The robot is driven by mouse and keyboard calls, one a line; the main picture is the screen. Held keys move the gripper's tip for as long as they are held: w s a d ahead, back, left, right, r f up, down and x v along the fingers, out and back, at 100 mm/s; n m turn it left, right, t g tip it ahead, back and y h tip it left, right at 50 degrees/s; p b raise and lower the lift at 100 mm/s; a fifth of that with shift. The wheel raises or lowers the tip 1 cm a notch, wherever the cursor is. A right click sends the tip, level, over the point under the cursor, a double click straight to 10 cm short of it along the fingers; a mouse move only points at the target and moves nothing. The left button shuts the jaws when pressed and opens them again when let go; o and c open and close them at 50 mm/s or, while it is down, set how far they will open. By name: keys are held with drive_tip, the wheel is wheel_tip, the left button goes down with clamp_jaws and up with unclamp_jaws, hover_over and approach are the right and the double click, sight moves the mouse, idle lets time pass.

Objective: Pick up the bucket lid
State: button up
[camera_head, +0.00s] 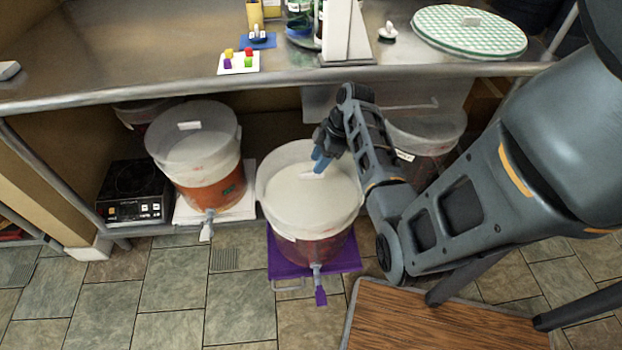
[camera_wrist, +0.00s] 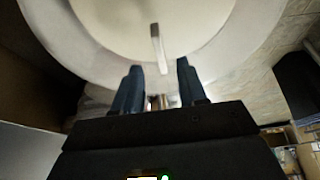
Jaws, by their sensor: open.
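A white bucket (camera_head: 330,245) stands on a purple stand, with a pale round lid (camera_head: 300,195) lying inside its rim. A small light handle (camera_head: 313,175) is on the lid. In the wrist view the lid (camera_wrist: 115,35) fills the top, and its handle (camera_wrist: 157,50) points down toward the gap between my fingers. My gripper (camera_head: 320,163) is above the far part of the lid, by the handle. In the wrist view my gripper (camera_wrist: 158,72) is open, its dark blue fingers apart with nothing clamped between them. The gripper partly hides the handle in the head view.
Another lidded bucket (camera_head: 205,150) stands to the left, beside a black hot plate (camera_head: 137,192). A third bucket (camera_head: 430,140) is behind my arm. The steel counter (camera_head: 150,50) overhangs the buckets' back. Tiled floor (camera_head: 170,300) is open in front; a wooden surface (camera_head: 430,320) is at lower right.

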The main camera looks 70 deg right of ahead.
sight(311, 177)
drive_tip(key=x, duration=0.4)
drive_tip(key=shift+w+f, duration=0.1)
drive_tip(key=shift+f, duration=0.1)
clamp_jaws()
idle(0.4)
